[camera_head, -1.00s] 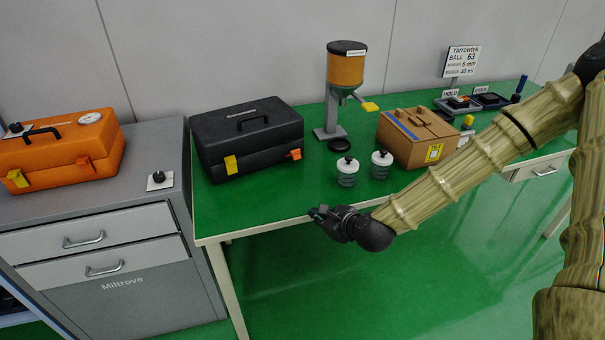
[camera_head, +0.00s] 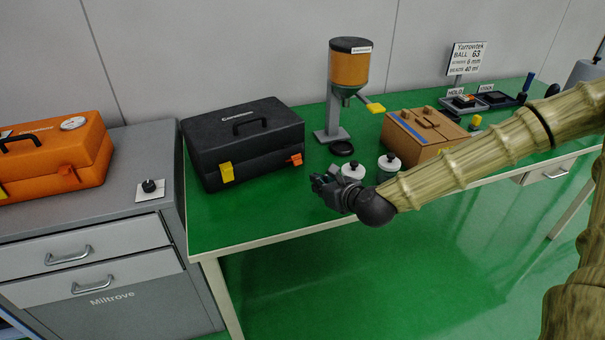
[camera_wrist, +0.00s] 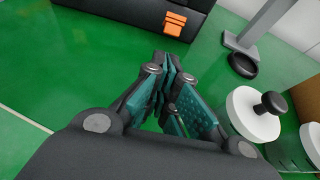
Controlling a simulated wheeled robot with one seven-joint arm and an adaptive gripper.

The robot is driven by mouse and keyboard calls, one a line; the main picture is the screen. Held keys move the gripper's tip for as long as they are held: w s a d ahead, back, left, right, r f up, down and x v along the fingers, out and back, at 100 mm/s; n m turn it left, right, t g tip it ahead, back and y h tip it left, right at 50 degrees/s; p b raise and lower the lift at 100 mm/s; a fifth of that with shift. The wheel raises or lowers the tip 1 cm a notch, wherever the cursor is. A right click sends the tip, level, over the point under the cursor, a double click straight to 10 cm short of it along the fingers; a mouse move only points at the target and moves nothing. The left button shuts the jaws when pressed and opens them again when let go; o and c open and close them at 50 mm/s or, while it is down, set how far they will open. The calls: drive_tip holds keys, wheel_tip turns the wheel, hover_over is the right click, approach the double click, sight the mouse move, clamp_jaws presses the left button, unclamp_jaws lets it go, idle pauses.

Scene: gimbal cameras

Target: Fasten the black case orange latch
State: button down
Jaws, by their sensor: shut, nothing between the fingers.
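The black case (camera_head: 243,142) stands shut on the green table, with a handle on its lid. Its orange latch (camera_head: 294,159) is at the right of the front face and sticks outward in the head view. The orange latch also shows in the wrist view (camera_wrist: 174,23), at the top. A yellow latch (camera_head: 227,172) is at the left of the same face. My gripper (camera_head: 322,181) is shut and empty, in front of the case and to the right of the orange latch, apart from it. In the wrist view my gripper's fingertips (camera_wrist: 163,62) point toward the case.
Two lidded jars (camera_head: 388,165) stand close beside my gripper, partly hidden by it. A dispenser (camera_head: 348,65) and a brown box (camera_head: 420,135) stand behind. An orange case (camera_head: 52,160) is on the grey cabinet at left. The green table (camera_head: 250,215) is clear before the black case.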

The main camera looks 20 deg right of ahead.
sight(305, 185)
drive_tip(key=shift+s+d+r, duration=0.2)
drive_tip(key=shift+s+d, duration=0.05)
drive_tip(key=shift+d, duration=0.15)
drive_tip(key=shift+w+f, duration=0.25)
drive_tip(key=shift+w, duration=0.1)
drive_tip(key=shift+p+x, duration=0.5)
drive_tip(key=shift+x, duration=4.15)
drive_tip(key=shift+r+p, duration=0.15)
drive_tip(key=shift+p, duration=0.15)
drive_tip(key=shift+s+r+p, duration=0.1)
drive_tip(key=shift+r+p, duration=0.05)
drive_tip(key=shift+p, duration=0.15)
drive_tip(key=shift+g, duration=0.3)
